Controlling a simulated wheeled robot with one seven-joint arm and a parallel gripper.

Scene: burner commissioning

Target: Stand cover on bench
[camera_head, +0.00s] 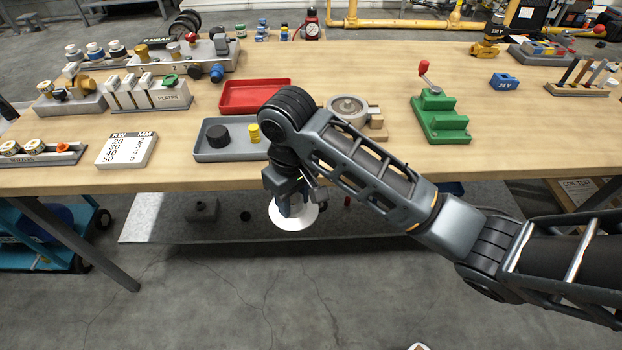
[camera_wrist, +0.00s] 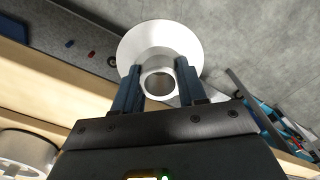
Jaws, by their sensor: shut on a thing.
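The cover (camera_head: 305,217) is a white round disc. In the wrist view the cover (camera_wrist: 140,42) shows a wide flange and a narrower hollow hub. My gripper (camera_head: 288,200) is shut on the hub, with one blue-grey finger on each side; the wrist view shows my gripper (camera_wrist: 160,82) too. My gripper and the cover are in front of the bench's front edge, over the lower shelf and floor in the picture. The wooden bench (camera_head: 530,125) runs across the head view. My arm hides part of the bench front.
A grey tray (camera_head: 233,154) with a black knob and yellow piece lies near the front edge. Behind it is a red tray (camera_head: 250,96). A round metal part (camera_head: 348,108) and a green stepped block (camera_head: 440,118) stand to the right.

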